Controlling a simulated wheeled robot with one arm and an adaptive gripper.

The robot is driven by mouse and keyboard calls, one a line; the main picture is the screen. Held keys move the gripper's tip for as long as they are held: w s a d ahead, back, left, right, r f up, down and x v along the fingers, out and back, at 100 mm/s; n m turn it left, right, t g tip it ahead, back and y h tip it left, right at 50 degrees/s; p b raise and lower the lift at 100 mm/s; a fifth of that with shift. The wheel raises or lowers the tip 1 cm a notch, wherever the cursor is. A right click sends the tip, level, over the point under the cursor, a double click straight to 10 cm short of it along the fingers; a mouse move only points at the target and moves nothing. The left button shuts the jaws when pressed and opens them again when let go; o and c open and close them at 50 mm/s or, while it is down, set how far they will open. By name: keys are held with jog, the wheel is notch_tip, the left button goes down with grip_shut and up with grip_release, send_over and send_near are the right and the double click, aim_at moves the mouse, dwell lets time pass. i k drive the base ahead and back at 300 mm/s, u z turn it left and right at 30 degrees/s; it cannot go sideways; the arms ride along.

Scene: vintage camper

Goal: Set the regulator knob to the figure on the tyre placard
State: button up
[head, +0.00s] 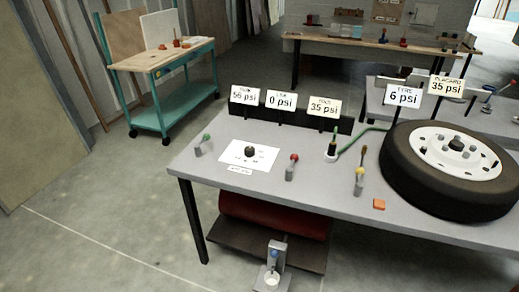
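The regulator knob, which looks to be the small black knob (250,151), stands on a white dial plate (233,158) on the grey workbench (330,185). Its pointer direction and scale figures are too small to read. The tyre placard (446,87) at the right reads 35 psi. A sign on the rear bar (324,107), its small heading unclear, also reads 35 psi. The tyre (400,165) lies flat on the bench at the right, and its sign (403,95) reads 6 psi.
Other signs read 56 psi (244,95) and 0 psi (281,100). A green hose (362,131) runs toward the tyre. A red tank (272,215) lies below. The floor at left is clear.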

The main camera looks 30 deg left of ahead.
aim_at(249, 150)
jog(key=u, duration=0.85)
jog(key=k, duration=0.2)
jog(key=u, duration=0.7)
jog(key=i, duration=0.35)
jog(key=z, duration=0.2)
